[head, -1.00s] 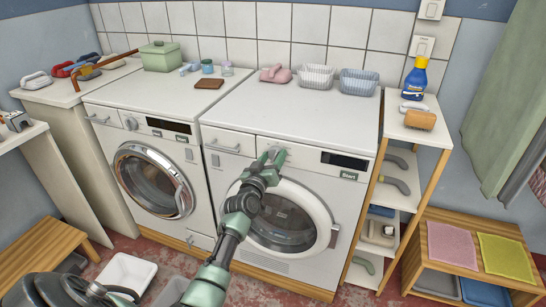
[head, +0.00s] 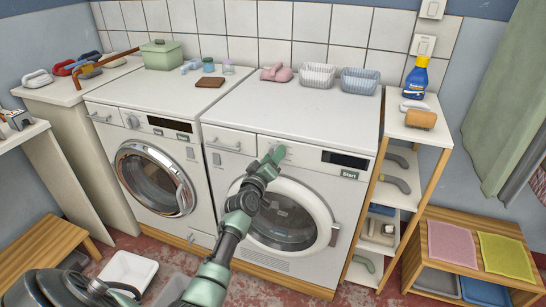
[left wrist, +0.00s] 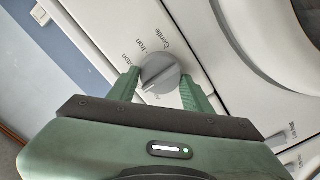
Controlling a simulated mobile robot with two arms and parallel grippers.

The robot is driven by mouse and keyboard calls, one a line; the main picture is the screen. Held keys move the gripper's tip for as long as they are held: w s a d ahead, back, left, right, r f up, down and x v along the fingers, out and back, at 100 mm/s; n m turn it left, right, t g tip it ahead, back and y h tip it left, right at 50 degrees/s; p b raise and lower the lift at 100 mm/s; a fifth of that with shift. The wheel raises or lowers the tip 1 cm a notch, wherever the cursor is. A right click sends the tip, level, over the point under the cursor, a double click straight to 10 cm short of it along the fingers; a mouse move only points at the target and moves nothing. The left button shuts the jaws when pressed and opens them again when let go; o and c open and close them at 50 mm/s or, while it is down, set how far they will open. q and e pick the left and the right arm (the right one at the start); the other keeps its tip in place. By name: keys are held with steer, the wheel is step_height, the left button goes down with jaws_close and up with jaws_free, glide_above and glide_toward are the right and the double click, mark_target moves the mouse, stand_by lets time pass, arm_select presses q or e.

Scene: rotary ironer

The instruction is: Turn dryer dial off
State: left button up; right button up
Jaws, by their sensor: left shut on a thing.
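The dryer (head: 255,245) is the right-hand white machine, with a round white-rimmed door and a panel with a dark display and a Start button. Its grey dial (left wrist: 160,72) shows close up in the left wrist view. Printed labels, among them "Iron" and "Gentle", ring the dial, and a dark line crosses its face. My left gripper (left wrist: 160,88) is shut on the dial, with one green finger on each side. In the head view my left gripper (head: 274,157) is at the dryer's panel and largely hides the dial. My right gripper is not in view.
A washing machine (head: 150,180) with a chrome-rimmed door stands left of the dryer. A narrow shelf (head: 428,130) with a blue bottle stands at its right. Baskets (head: 317,76) and a pink item sit at the back of the dryer's top; the front of the top is clear.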

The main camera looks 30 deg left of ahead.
arm_select(q)
steer(key=o, duration=1.3)
steer(key=shift+o, duration=0.2)
steer(key=v, duration=0.8)
steer(key=shift+w+a, duration=0.1)
